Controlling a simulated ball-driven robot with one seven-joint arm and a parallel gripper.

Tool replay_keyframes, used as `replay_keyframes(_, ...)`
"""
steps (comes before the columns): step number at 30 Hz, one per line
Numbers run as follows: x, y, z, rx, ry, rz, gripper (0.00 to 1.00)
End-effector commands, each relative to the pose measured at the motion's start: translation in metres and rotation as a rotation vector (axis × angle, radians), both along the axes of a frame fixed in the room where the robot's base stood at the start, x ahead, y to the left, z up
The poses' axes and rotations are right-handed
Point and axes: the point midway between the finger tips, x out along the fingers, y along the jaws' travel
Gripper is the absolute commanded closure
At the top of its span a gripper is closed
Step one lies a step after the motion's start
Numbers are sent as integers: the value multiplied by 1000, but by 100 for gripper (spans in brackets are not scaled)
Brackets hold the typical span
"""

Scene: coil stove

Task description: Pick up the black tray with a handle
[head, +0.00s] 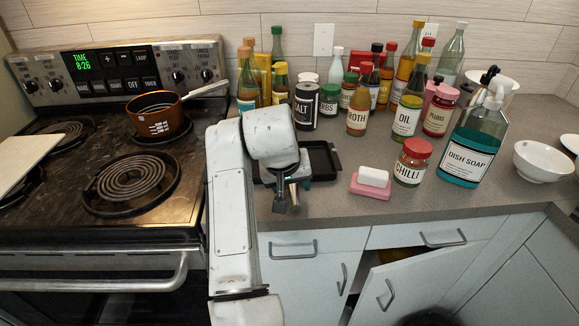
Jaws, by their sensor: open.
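The black tray (322,158) lies flat on the grey counter, right of the stove and in front of the bottles. Its right side and back rim show; my arm hides much of its left and front part. Its handle cannot be made out clearly. My gripper (288,206) hangs pointing down in front of the tray's near side, close to the counter's front edge. It is open and holds nothing. Whether it touches the tray cannot be told from this view.
A white soap bar on a pink dish (371,186) and a chilli jar (412,162) stand right of the tray. Several bottles and jars crowd behind it. A coil stove (110,240) with an orange pan (158,122) is at left. A cabinet door (420,285) below stands ajar.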

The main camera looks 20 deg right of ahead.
Motion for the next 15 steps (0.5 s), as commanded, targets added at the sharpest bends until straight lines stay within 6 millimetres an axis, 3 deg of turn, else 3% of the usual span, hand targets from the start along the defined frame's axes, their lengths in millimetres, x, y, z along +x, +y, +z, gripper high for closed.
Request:
replay_keyframes(5,0,0,0,0,0,0,46)
replay_keyframes(15,0,0,0,0,0,0,79)
